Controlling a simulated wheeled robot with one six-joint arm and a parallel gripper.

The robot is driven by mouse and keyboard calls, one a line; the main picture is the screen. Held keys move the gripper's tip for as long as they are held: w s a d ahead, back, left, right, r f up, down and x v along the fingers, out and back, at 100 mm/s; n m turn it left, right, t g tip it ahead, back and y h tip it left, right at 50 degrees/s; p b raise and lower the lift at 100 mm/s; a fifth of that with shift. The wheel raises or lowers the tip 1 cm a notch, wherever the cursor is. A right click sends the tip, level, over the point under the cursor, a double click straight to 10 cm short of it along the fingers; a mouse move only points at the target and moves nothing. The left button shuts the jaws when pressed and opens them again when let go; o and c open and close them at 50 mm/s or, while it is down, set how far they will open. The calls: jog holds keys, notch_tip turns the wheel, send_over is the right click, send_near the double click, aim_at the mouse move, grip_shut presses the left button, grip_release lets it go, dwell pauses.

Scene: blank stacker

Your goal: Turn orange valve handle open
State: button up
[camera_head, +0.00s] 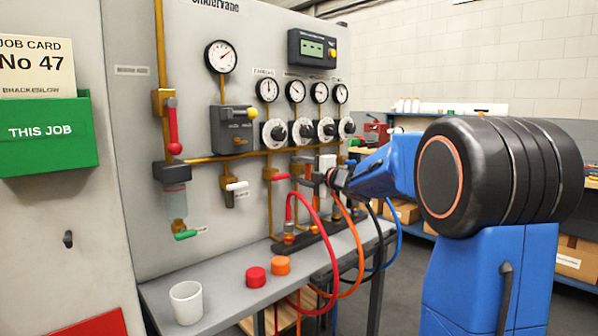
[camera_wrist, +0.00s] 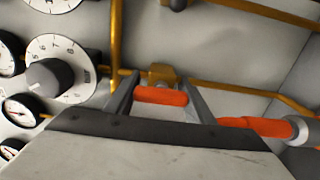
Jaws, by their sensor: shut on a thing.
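The orange valve handle (camera_wrist: 160,96) is a short bar in front of a brass valve body in the wrist view. My gripper (camera_wrist: 163,98) has one finger at each end of this handle and is shut on it. In the head view my gripper (camera_head: 311,174) is against the panel's lower pipework, to the right of a red valve handle (camera_head: 281,176). The orange handle is hidden there behind the gripper or too small to make out.
Red hose (camera_head: 312,212) and orange hose (camera_head: 357,245) loop down close below my gripper. Dials and gauges sit just above it. A grey shelf (camera_head: 225,288) below carries a white cup (camera_head: 186,303), a red cap (camera_head: 256,277) and an orange cap (camera_head: 281,265).

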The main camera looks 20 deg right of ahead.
jog(key=shift+f, duration=0.1)
jog(key=o, duration=1.1)
jog(key=shift+c, duration=0.2)
jog(key=shift+s, duration=0.1)
jog(key=v, duration=1.7)
jog(key=shift+s, duration=0.1)
